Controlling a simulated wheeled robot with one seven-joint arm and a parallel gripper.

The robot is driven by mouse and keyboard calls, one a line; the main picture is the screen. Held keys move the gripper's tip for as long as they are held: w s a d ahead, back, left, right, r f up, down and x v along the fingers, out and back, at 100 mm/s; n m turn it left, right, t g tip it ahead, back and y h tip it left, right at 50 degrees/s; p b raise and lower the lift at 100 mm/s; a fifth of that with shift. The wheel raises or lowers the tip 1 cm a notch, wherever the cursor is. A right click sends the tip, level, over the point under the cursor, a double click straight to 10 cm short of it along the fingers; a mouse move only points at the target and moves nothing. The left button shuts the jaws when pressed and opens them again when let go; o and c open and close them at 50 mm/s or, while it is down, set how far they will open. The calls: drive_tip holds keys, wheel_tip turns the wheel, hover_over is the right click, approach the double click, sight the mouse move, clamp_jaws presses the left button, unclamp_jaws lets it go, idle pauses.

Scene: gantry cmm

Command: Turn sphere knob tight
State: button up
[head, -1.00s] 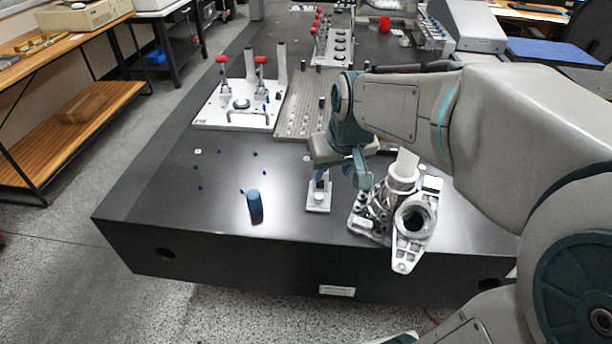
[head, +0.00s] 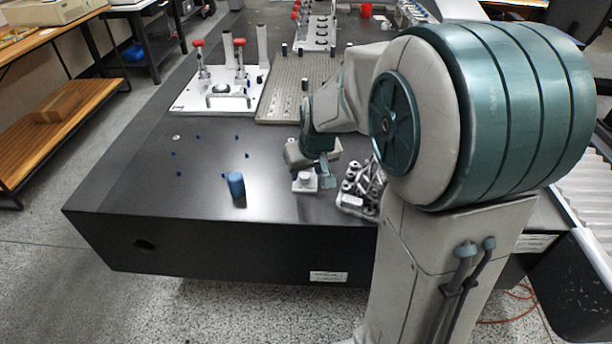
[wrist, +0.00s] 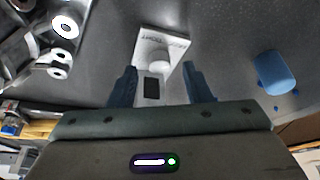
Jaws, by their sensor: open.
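The sphere knob (wrist: 160,62) is a pale, rounded knob on a small white plate (wrist: 172,40) with dark lettering on it. In the wrist view it sits just past my fingertips, centred between them. My gripper (wrist: 160,78) is open, with one blue finger to each side of the knob's line, and nothing is held. In the head view the plate (head: 305,188) lies on the black table near its front edge, and my gripper (head: 318,175) is right above and behind it. Whether the fingers touch the knob cannot be told.
A blue cylinder (head: 236,184) stands to the left on the black table (head: 150,225). A metal casting (head: 357,190) lies close on the right, partly hidden by my arm. A white clamp fixture (head: 215,98) and a grey slotted plate (head: 290,85) stand behind. The front left is clear.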

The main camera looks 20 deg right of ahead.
drive_tip(key=shift+x, duration=0.8)
clamp_jaws()
